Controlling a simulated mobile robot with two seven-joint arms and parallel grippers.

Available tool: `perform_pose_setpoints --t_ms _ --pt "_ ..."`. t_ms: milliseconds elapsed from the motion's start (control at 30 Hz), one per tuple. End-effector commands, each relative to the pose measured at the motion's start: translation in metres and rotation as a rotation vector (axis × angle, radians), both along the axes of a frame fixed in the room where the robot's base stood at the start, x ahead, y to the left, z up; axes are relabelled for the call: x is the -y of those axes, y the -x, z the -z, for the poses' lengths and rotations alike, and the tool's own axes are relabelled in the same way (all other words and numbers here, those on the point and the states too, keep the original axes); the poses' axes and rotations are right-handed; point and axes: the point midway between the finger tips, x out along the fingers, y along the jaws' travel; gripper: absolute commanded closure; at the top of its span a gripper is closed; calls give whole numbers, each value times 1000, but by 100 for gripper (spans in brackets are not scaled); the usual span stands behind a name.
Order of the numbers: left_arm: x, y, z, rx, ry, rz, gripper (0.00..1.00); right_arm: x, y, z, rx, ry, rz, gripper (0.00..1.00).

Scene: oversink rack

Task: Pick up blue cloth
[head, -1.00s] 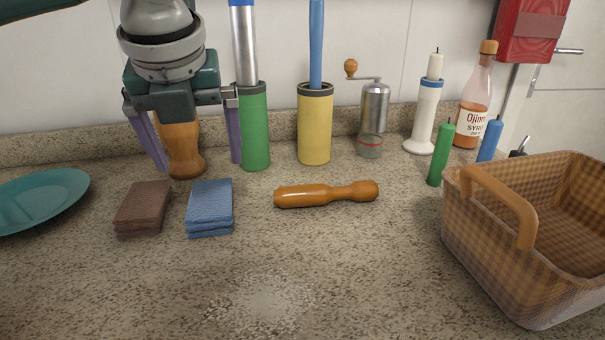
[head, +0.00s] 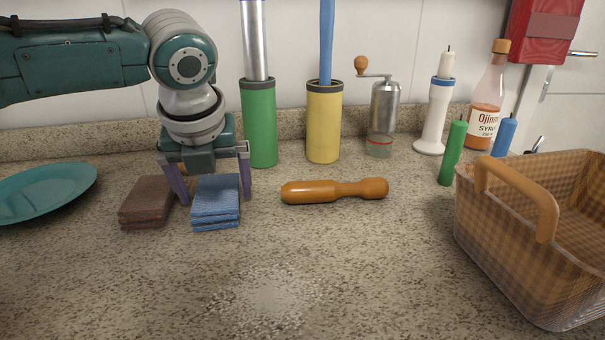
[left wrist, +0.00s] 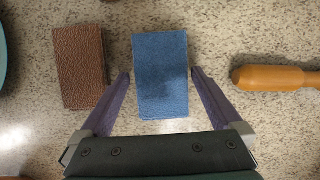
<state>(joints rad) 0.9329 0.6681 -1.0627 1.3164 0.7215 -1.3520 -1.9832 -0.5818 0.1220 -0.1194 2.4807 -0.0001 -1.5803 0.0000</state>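The blue cloth (head: 215,203) is folded into a flat stack on the counter, right of a brown folded cloth (head: 146,203). My left gripper (head: 214,196) is above and around the back of the blue cloth, with one purple finger on either side. In the left wrist view the blue cloth (left wrist: 160,75) lies between the open fingers (left wrist: 160,74), with a gap on each side; the left finger is between the blue cloth and the brown cloth (left wrist: 80,66). My right gripper is not in view.
A wooden roller-like piece (head: 335,190) lies to the right. Green (head: 260,125) and yellow (head: 324,125) cylinders and a grinder (head: 383,115) stand behind. A teal plate (head: 45,192) is at the left, a wicker basket (head: 500,235) at the right. The front middle is clear.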

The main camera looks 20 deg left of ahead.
Motion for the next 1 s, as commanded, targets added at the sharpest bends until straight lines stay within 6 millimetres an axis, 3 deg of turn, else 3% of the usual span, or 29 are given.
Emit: perform_pose_setpoints --t_ms 67,633,1000 --pt "0 0 0 0 0 0 10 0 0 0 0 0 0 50" --pt "0 0 0 0 0 -1 73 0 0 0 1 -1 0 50" --pt "0 -1 -9 3 1 -1 73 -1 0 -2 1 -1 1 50"
